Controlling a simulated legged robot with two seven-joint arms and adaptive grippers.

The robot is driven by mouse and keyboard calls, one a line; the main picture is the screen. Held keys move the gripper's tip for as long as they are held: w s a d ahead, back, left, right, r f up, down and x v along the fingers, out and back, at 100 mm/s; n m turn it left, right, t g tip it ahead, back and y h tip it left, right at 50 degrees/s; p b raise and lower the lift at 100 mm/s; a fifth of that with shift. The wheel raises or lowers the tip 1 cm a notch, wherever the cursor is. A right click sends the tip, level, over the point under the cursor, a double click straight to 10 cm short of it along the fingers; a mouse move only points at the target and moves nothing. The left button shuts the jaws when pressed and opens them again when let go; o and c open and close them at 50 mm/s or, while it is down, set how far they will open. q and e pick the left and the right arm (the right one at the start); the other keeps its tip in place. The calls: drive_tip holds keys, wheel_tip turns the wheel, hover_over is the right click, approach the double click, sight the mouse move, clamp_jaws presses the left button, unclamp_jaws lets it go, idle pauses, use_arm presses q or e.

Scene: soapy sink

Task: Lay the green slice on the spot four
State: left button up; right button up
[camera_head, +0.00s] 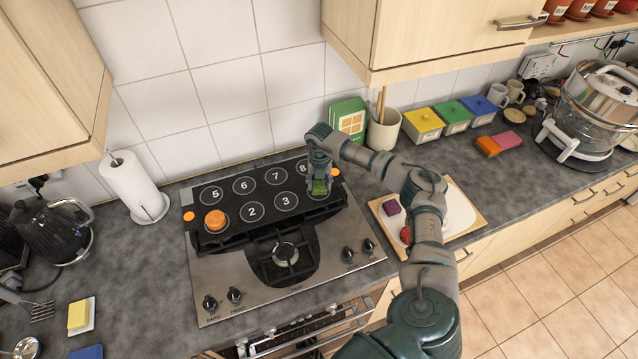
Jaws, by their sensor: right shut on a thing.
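My right gripper (319,178) comes in from the right and points down over the right end of the black numbered board (233,193). It is shut on the green slice (319,188), which shows below the fingers. The slice is at the front-row place to the right of spot three (286,201). The number there is covered by the slice and gripper, and I cannot tell whether the slice touches the board. Spots two (252,212), five (215,194), six (243,185) and seven (275,176) are bare. My left gripper is not in view.
An orange round piece (215,220) sits at the board's front left. The board lies on the hob (335,236). A cutting board (466,213) with purple (391,207) and red (405,235) pieces is to the right, partly behind my arm. A paper roll (132,186) stands left.

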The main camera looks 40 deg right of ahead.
drive_tip(key=shift+a, duration=0.1)
drive_tip(key=o, duration=1.2)
drive_tip(key=shift+a+r, duration=0.1)
drive_tip(key=shift+a, duration=0.15)
wheel_tip(320, 180, up, 17)
drive_tip(key=p, duration=0.4)
drive_tip(key=shift+w, duration=0.1)
